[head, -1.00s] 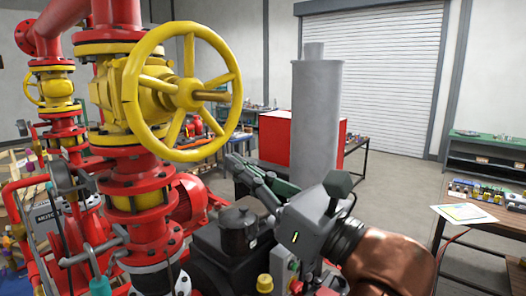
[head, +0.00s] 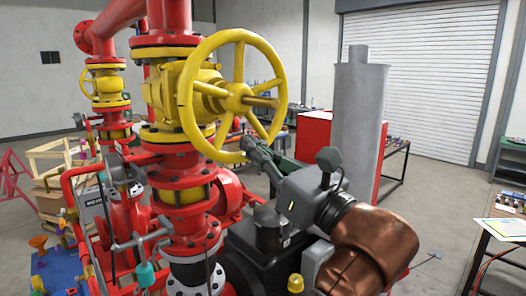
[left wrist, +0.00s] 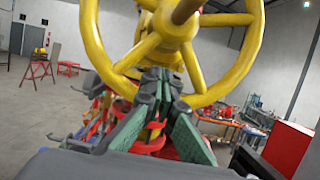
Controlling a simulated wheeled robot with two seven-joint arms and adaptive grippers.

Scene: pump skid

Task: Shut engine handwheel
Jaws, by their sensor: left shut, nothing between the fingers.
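The large yellow handwheel (head: 236,100) stands upright on the yellow valve body of the red pipe column, in the middle of the head view. Its spokes and rim fill the upper part of the left wrist view (left wrist: 246,58). My left gripper (head: 249,146), dark grey and green, reaches from the lower right to the wheel's lower right rim. In the left wrist view its fingertips (left wrist: 162,84) are together and empty, overlapping the lower rim. I cannot tell whether they touch it. My right gripper is not seen.
A grey upright cylinder (head: 361,125) and a red box (head: 313,134) stand right of the wheel. A black engine block (head: 262,252) lies below my arm. A smaller yellow handwheel (head: 100,83) is at the back left. A table (head: 500,240) stands at the right edge.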

